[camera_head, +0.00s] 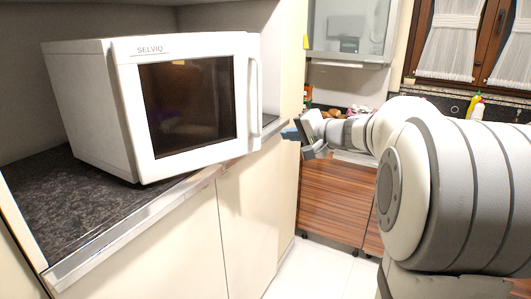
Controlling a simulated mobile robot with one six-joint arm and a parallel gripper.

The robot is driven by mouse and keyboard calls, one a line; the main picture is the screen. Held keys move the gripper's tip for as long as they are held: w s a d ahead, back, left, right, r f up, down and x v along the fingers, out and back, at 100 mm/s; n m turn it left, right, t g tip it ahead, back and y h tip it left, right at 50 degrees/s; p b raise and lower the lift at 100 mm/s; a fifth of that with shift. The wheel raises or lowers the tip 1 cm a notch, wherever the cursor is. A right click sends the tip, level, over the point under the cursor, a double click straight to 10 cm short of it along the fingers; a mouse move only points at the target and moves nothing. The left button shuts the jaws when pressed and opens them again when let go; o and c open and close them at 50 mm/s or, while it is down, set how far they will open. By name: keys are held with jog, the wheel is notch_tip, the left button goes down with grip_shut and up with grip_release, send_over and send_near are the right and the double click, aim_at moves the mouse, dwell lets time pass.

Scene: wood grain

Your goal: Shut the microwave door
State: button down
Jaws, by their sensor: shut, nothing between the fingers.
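The white microwave (88,105) stands on the dark speckled counter at the left. Its front door (188,105) has a dark window and a vertical white handle (254,98) at the right edge. The door's left edge lies close along the body; the far side behind the handle is hidden, so I cannot tell how far it stands open. My gripper (289,134) is shut and empty. It is to the right of the handle and a little lower in the picture, with a visible gap between them.
The counter's (60,205) light front edge runs below the microwave, above pale cabinet doors (185,245). A tall pale panel (290,60) stands behind the gripper. A wood-fronted cabinet (335,200) is beyond. Bottles (476,107) stand under the window. White floor (320,275) shows clear.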

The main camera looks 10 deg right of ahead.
jog(key=s+f+m+h, duration=0.1)
jog(key=s+f+m, duration=0.2)
jog(key=m, duration=0.1)
jog(key=m+p, duration=0.1)
jog(key=p, duration=0.2)
send_near(260, 145)
jog(key=shift+t+h, duration=0.3)
jog(key=shift+t, duration=0.1)
jog(key=x, duration=0.6)
jog(key=shift+a+f, duration=0.2)
jog(key=shift+a, duration=0.15)
